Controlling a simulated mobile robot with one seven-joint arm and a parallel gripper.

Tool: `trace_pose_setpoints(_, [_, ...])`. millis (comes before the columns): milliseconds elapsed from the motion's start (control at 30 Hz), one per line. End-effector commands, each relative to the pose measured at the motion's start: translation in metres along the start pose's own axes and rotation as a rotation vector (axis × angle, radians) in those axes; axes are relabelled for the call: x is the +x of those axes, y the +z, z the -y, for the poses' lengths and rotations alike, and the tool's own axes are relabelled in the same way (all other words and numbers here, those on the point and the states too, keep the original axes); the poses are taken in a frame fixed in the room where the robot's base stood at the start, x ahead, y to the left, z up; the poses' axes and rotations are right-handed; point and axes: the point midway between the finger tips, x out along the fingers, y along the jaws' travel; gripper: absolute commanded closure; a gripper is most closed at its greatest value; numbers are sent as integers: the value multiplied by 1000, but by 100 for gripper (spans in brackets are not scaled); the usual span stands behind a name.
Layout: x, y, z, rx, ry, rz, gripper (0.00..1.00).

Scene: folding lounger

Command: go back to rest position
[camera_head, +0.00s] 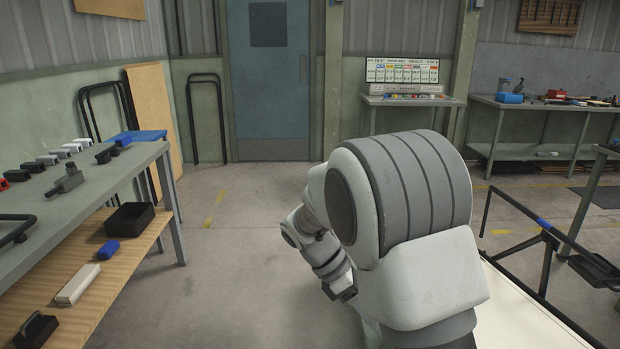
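My arm, white with grey bands, fills the middle right of the head view. It bends forward and down, and its far end with my gripper (342,292) points down in front of my body. The gripper is small and dark here, partly hidden by my own arm. I cannot see its fingers well enough to tell whether they are open or shut. At the right is a black tubular frame with a blue piece (543,223), probably part of the folding lounger, beside a pale flat surface (520,318).
A workbench (105,192) with tools stands at the left, a wooden shelf (92,305) with a black bin (130,218) below. The floor (235,255) between bench and arm is clear. A blue door (268,110) and a second bench (545,105) are at the back.

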Motion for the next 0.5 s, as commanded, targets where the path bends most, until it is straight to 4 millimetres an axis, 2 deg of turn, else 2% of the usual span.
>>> trace_pose_setpoints(33, [-6, 11, 10, 73, 16, -51, 43])
trace_pose_setpoints(200, [-21, 35, 42, 316, 54, -209, 43])
trace_pose_setpoints(500, [-40, 64, 100, 745, 91, -487, 43])
